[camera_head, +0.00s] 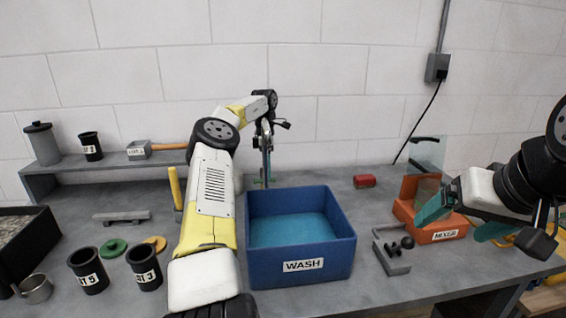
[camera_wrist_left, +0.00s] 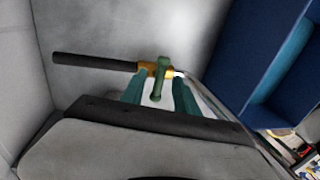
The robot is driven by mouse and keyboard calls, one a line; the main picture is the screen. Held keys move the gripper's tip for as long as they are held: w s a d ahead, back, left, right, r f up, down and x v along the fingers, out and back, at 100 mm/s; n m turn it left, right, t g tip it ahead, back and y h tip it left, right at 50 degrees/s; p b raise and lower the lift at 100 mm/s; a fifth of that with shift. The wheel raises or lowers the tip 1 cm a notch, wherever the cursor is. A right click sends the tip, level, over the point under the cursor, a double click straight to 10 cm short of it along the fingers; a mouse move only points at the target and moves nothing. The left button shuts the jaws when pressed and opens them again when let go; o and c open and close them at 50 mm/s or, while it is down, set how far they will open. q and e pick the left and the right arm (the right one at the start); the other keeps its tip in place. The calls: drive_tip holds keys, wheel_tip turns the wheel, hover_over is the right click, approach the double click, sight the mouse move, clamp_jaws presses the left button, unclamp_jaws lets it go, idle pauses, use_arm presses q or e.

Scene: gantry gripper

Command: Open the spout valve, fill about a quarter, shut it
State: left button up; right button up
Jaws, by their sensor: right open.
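The spout valve shows in the left wrist view as a brass body (camera_wrist_left: 147,69) on a dark pipe (camera_wrist_left: 92,62), with a green lever (camera_wrist_left: 160,80). My left gripper (camera_wrist_left: 158,92) has its teal fingers apart, one on each side of the lever; a gap seems to show, though contact is unclear. In the head view my left arm reaches to the back of the bench, and its gripper (camera_head: 265,152) is small behind the blue WASH bin (camera_head: 303,267). The bin has a lighter blue inside; I cannot tell whether it is liquid. My right gripper (camera_head: 463,220) is open and empty at the right.
An orange MIXER box (camera_head: 440,232) stands near my right gripper. A grey fixture with a black ball (camera_head: 392,250) and a red block (camera_head: 364,181) lie right of the bin. Black cups (camera_head: 88,270), (camera_head: 144,267) and a metal mug (camera_head: 37,289) stand left. A shelf (camera_head: 110,172) is behind.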

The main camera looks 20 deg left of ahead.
use_arm(q)
drive_tip(key=shift+w+a+r, duration=0.1)
drive_tip(key=shift+w+r, duration=0.05)
drive_tip(key=shift+r, duration=0.75)
drive_tip(key=shift+w+a+r, duration=0.1)
drive_tip(key=shift+w+r, duration=0.1)
drive_tip(key=shift+r, duration=0.7)
drive_tip(key=shift+w+r, duration=0.15)
drive_tip(key=shift+r, duration=0.75)
